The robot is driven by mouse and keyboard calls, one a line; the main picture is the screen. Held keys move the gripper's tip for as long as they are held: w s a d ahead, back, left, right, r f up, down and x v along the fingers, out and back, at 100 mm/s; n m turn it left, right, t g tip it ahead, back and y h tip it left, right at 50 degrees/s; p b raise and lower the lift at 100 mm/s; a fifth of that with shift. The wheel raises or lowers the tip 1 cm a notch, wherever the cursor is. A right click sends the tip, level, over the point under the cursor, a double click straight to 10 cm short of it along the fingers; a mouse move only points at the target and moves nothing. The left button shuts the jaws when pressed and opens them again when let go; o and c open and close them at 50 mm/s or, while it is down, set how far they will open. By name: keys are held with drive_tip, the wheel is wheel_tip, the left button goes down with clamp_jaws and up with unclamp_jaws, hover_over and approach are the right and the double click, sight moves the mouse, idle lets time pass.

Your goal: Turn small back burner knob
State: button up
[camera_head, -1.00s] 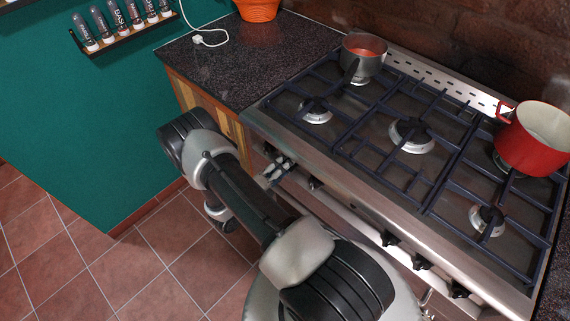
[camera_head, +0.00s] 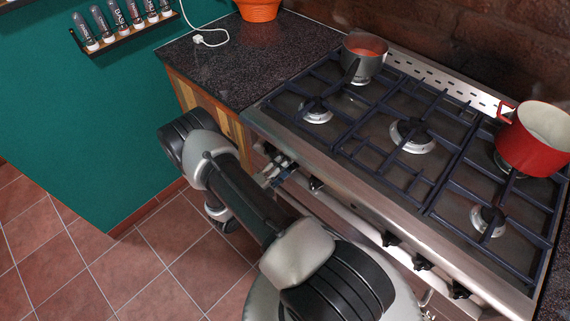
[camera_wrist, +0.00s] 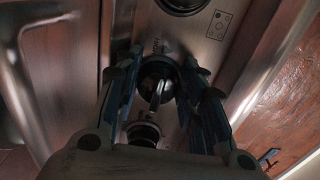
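The stove front carries a row of dark knobs. In the wrist view one knob (camera_wrist: 157,86) with a raised grip bar lies between the two fingers of my gripper (camera_wrist: 163,65). The fingers are spread on either side of it; I cannot tell if they touch it. In the head view my gripper (camera_head: 277,172) is at the left end of the stove front, and the knob there is mostly hidden by it. Another knob (camera_head: 315,184) sits just to its right. A small burner (camera_head: 358,80) at the back left is partly covered by a grey pot (camera_head: 362,58).
A metal rail (camera_head: 340,216) runs along the stove front below the knobs. More knobs (camera_head: 422,264) sit farther right. A red pot (camera_head: 533,140) stands at the back right. A dark counter (camera_head: 245,65) adjoins the stove on the left. The tiled floor (camera_head: 165,250) is clear.

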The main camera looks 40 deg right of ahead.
drive_tip(key=o, duration=0.4)
drive_tip(key=shift+s+a, duration=0.2)
drive_tip(key=shift+a, duration=1.8)
drive_tip(key=shift+s+a, duration=0.15)
drive_tip(key=shift+a, duration=1.85)
drive_tip(key=s+a+r+m+g+y, duration=0.1)
drive_tip(key=s+r+m+g+y, duration=0.25)
drive_tip(key=r+m, duration=0.6)
drive_tip(key=s+a+r+m+g+y, duration=0.2)
drive_tip(key=r+m+g+y, duration=0.15)
drive_tip(key=r+m, duration=0.6)
drive_tip(key=s+a+r+m+t+y, duration=0.3)
drive_tip(key=a+r+m, duration=0.1)
drive_tip(key=m, duration=0.2)
drive_tip(key=s+a+r+m+t+y, duration=0.3)
drive_tip(key=a+r+m+t+y, duration=0.1)
drive_tip(key=a+r+m, duration=0.1)
drive_tip(key=s+a+r+m+t+y, duration=0.3)
drive_tip(key=a+r+m+y, duration=0.1)
drive_tip(key=r+m, duration=0.1)
drive_tip(key=shift+s+a+r+m+t, duration=0.15)
drive_tip(key=shift+s+a+m+t, duration=0.2)
drive_tip(key=shift+m, duration=0.55)
